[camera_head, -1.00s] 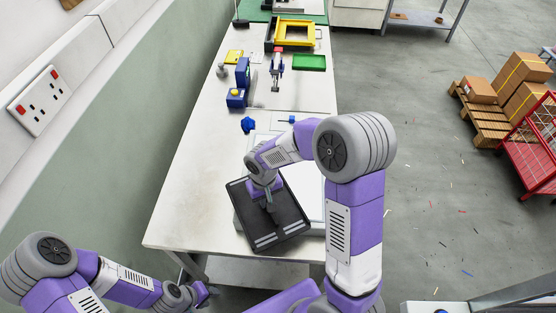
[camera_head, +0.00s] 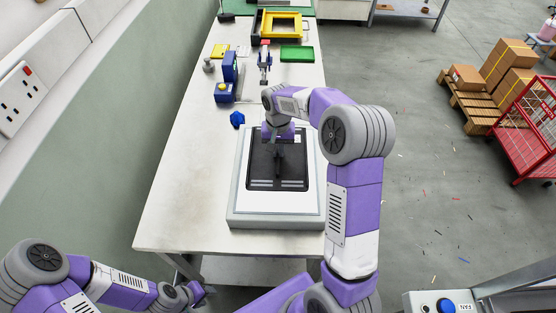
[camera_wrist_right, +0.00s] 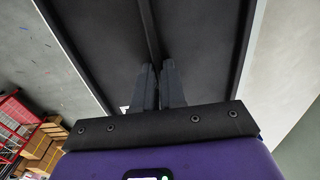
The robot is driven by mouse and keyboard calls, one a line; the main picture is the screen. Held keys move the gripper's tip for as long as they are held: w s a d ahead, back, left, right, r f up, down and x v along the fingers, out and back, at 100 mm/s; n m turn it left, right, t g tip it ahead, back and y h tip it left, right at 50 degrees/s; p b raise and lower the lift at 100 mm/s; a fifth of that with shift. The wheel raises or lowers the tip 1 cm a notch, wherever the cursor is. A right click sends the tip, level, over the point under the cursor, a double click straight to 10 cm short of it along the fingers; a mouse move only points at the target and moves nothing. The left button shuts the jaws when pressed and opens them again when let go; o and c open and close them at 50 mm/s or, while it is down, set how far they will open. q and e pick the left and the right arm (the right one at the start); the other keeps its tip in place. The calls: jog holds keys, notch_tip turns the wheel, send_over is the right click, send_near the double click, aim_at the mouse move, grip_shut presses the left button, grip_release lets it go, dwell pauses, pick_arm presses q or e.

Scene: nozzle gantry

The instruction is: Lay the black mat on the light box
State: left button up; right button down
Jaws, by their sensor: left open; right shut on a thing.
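The black mat (camera_head: 295,172) has a raised rib down its middle and pale strips along its near edge. My right gripper (camera_head: 278,152) is shut on this rib; in the right wrist view the two fingers (camera_wrist_right: 159,78) pinch it, with the mat (camera_wrist_right: 95,35) filling most of the picture. The light box (camera_head: 270,218), grey with a white top, is under the mat. The mat is roughly square to the box, within its top in this view. I cannot tell whether they touch. My left gripper (camera_head: 197,294) is open and empty, low at the table's near end.
A blue knob (camera_head: 237,119) lies beyond the box's left corner. Further back on the white table (camera_head: 180,205) are a blue device (camera_head: 229,75), a green tray (camera_head: 297,54) and a yellow frame (camera_head: 281,24). The table's left near part is clear.

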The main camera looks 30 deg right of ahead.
aim_at(278, 158)
jog(key=shift+f, duration=2.4)
jog(key=shift+f+b, duration=0.15)
jog(key=shift+b, duration=0.2)
jog(key=c, duration=1.2)
grip_release()
jog(key=shift+r, duration=0.35)
notch_tip(278, 158, up, 12)
jog(key=shift+f+p, duration=0.2)
jog(key=shift+p, duration=0.65)
